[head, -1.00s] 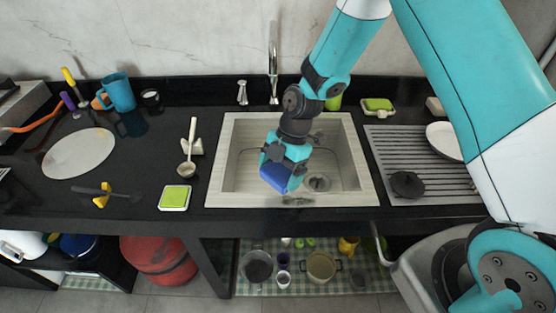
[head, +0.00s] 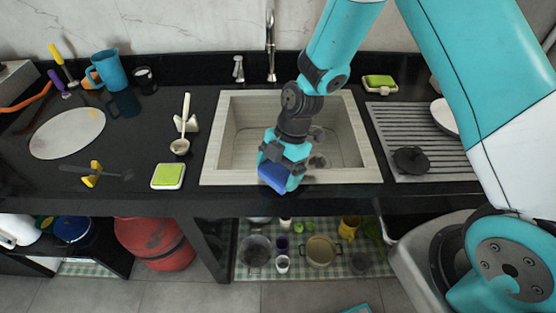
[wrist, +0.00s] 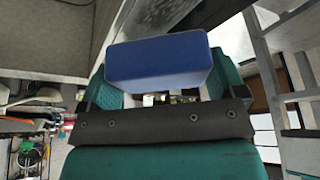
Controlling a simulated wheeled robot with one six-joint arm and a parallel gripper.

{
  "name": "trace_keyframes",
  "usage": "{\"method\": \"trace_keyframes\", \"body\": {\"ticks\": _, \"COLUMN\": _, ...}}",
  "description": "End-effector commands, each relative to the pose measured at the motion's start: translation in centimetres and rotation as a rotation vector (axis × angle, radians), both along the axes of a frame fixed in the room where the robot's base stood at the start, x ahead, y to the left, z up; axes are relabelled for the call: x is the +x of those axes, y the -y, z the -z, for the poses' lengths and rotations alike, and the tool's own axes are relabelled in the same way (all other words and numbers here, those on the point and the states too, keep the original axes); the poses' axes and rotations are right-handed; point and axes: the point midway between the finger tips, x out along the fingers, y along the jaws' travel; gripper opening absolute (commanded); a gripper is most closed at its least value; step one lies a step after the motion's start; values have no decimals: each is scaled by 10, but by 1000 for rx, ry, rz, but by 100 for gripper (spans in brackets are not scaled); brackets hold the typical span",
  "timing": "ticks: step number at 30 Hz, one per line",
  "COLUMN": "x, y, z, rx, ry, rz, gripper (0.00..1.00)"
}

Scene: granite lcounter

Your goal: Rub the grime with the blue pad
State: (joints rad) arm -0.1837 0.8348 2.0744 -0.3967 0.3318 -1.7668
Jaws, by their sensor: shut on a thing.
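The blue pad (head: 273,178) is held in my gripper (head: 283,162), which is shut on it. In the head view the pad is in front of the sink's (head: 225,178) front rim in the picture; I cannot tell whether it touches. The wrist view shows the pad (wrist: 158,60) as a blue block across the fingertips of my gripper (wrist: 155,97). I cannot make out the grime now; the pad and gripper cover the part of the front rim where a dark smear showed earlier.
A green sponge in a white tray (head: 168,176) and a spoon on a rest (head: 182,140) lie left of the sink. The tap (head: 270,45) stands behind it. A ribbed drainboard (head: 400,130) with a dark round thing (head: 411,160) is at right. Open shelves lie below.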

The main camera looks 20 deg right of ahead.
Motion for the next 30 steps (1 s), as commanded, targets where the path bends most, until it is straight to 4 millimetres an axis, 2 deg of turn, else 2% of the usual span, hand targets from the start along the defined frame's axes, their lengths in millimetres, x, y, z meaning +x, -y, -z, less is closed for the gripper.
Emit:
{"method": "trace_keyframes", "body": {"ticks": 11, "x": -18, "y": 56, "z": 0, "rx": 0, "ry": 0, "rz": 6, "gripper": 59}}
{"method": "trace_keyframes", "body": {"ticks": 13, "x": -6, "y": 56, "z": 0, "rx": 0, "ry": 3, "rz": 2, "gripper": 59}}
{"method": "trace_keyframes", "body": {"ticks": 18, "x": 8, "y": 60, "z": 0, "rx": 0, "ry": -1, "rz": 2, "gripper": 59}}
{"method": "trace_keyframes", "body": {"ticks": 30, "x": 14, "y": 62, "z": 0, "rx": 0, "ry": 0, "rz": 1, "gripper": 59}}
